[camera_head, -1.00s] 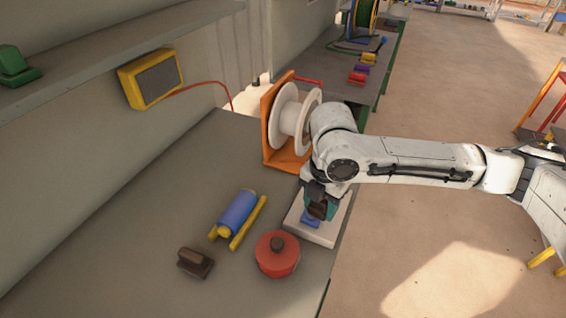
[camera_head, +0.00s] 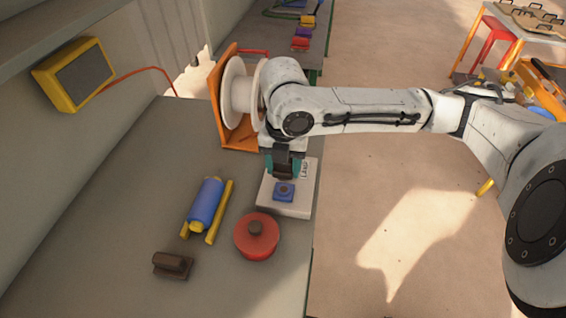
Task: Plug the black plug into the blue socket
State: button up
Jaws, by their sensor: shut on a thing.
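The blue socket (camera_head: 284,193) sits on a white base plate (camera_head: 298,209) with a printed label, near the right edge of the workbench. It has a dark spot in its middle. My gripper (camera_head: 283,168) points down just behind the socket in the picture. Its teal fingers are shut on a dark block, which appears to be the black plug (camera_head: 284,173). The plug's lower end looks close to the socket, apart from it or just above. The gripper hides part of the plate, and I cannot tell the exact gap.
A red lidded pot (camera_head: 257,238) stands just left of the plate. A blue roller (camera_head: 206,201) on yellow bars and a brown stamp-like block (camera_head: 172,264) lie farther left. An orange stand with a white spool (camera_head: 239,98) is behind.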

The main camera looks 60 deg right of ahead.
aim_at(284, 189)
jog(key=shift+f+b, duration=1.8)
jog(key=shift+f, duration=0.65)
jog(key=shift+f, duration=0.35)
dwell(0.4)
jog(key=o, duration=1.1)
jog(key=shift+o, duration=0.2)
notch_tip(284, 189, up, 11)
jog(key=shift+f, duration=0.1)
